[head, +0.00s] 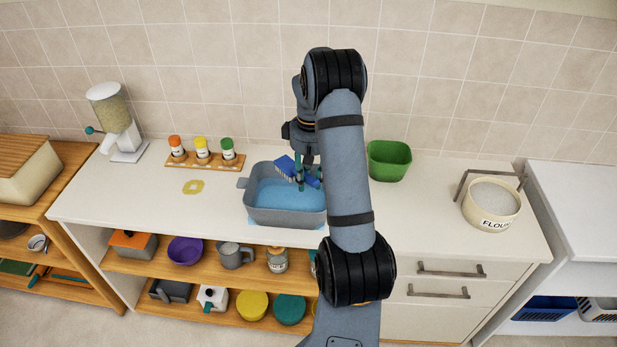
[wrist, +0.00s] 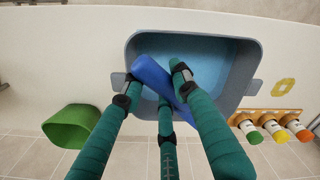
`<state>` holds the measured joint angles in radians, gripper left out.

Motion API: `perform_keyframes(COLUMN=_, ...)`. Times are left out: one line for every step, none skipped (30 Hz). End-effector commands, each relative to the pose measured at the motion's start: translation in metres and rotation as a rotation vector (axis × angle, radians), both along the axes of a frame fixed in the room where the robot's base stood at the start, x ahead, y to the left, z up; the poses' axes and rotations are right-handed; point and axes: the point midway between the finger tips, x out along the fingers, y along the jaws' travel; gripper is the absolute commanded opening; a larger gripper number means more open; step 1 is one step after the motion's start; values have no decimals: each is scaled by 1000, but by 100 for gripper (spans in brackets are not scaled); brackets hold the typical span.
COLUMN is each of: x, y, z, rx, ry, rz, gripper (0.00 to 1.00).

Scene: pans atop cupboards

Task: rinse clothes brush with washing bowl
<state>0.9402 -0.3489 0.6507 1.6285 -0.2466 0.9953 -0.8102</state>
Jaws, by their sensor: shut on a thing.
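The washing bowl (head: 258,211) is a grey tub with side handles, holding blue water, on the white counter. It also shows in the wrist view (wrist: 246,75). The clothes brush (head: 284,164) is blue with pale bristles at its left end. In the wrist view its blue body (wrist: 152,76) lies between my gripper's green fingers. My gripper (head: 306,178) is shut on the brush and holds it tilted over the bowl. In the wrist view my gripper (wrist: 158,85) covers part of the bowl. I cannot tell whether the brush touches the water.
A green container (head: 389,160) stands right of the bowl. A rack with several spice jars (head: 201,150) and a yellow ring-like piece (head: 193,187) are to the left. A grain dispenser (head: 117,120) is far left, a flour pot (head: 492,204) far right. The counter between is clear.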

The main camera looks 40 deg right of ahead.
Motion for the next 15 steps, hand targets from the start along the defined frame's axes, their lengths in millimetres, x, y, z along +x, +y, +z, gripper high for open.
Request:
perform_keyframes(x=0, y=0, z=-8, rx=0, ry=0, rz=0, gripper=0)
perform_keyframes(x=0, y=0, z=-10, rx=0, ry=0, rz=0, gripper=0)
perform_keyframes(x=0, y=0, z=-14, rx=1, ry=0, rz=0, gripper=0)
perform_keyframes(x=0, y=1, z=-17, rx=1, ry=0, rz=0, gripper=0)
perform_keyframes(x=0, y=1, z=-21, rx=1, ry=0, rz=0, gripper=0)
perform_keyframes(x=0, y=1, z=-25, rx=1, ry=0, rz=0, gripper=0)
perform_keyframes(x=0, y=1, z=-28, rx=1, ry=0, rz=0, gripper=0)
perform_keyframes(x=0, y=1, z=-32, rx=1, ry=0, rz=0, gripper=0)
perform_keyframes(x=0, y=1, z=-36, rx=0, ry=0, rz=0, gripper=0)
perform_keyframes(x=0, y=1, z=-39, rx=0, ry=0, rz=0, gripper=0)
perform_keyframes(x=0, y=1, z=-42, rx=0, ry=-1, rz=1, gripper=0)
perform_keyframes(x=1, y=1, z=-47, rx=0, ry=-1, rz=1, gripper=0)
perform_keyframes(x=0, y=1, z=-50, rx=0, ry=-1, rz=0, gripper=0)
perform_keyframes(x=1, y=1, z=-53, rx=0, ry=-1, rz=0, gripper=0)
perform_keyframes(x=0, y=1, z=-58, rx=0, ry=-1, rz=0, gripper=0)
